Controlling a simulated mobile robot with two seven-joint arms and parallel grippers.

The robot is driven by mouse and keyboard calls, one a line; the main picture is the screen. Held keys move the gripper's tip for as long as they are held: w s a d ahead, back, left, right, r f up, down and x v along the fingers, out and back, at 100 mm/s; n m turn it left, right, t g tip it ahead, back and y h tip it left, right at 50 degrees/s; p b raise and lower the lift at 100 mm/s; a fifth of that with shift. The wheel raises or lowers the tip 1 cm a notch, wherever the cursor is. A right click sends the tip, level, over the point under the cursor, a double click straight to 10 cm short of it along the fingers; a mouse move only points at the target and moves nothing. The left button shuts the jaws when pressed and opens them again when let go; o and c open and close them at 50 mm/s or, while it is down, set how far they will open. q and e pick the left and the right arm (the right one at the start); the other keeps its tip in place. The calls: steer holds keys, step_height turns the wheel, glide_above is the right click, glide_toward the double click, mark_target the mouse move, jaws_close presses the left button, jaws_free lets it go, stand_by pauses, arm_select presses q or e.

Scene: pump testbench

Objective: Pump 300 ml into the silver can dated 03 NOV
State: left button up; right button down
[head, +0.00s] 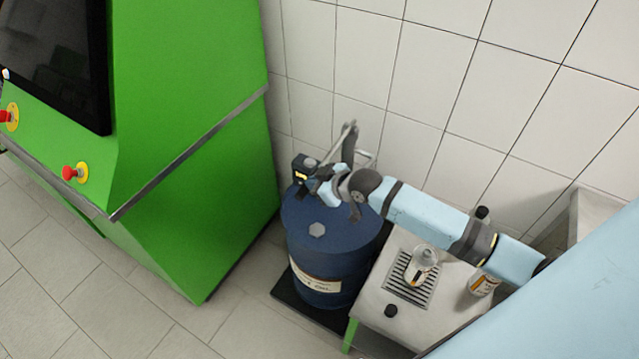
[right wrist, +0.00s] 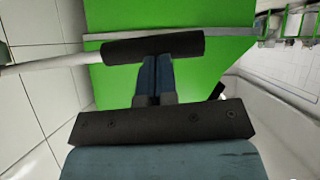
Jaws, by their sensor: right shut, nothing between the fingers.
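My right gripper (head: 323,186) is above the blue drum (head: 325,258), beside the pump's lever and its dark meter with a lit yellow display (head: 301,175). In the right wrist view its two blue fingers (right wrist: 155,70) are shut with nothing between them. The lever's black grip (right wrist: 153,47) lies across their tips; I cannot tell whether they touch. A small pale container (head: 424,262) stands on the drip grate. A can with a white and orange label (head: 483,285) stands right of it. No date is readable on either. My left gripper is out of view.
The drum stands on a dark base (head: 288,292) between the green cabinet (head: 205,200) and the side table (head: 371,303). A tiled wall is close behind. The cabinet carries a red button (head: 70,173). Tiled floor in front is clear.

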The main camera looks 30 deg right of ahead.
arm_select(q)
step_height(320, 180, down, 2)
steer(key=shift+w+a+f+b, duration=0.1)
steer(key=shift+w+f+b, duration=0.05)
steer(key=shift+b, duration=0.95)
arm_select(e)
step_height(320, 180, down, 8)
steer(key=d+n+t+h, duration=0.1)
steer(key=shift+w+f+h, duration=0.2)
steer(key=shift+w+h, duration=0.1)
steer(key=shift+w, duration=0.1)
steer(key=shift+f, duration=0.1)
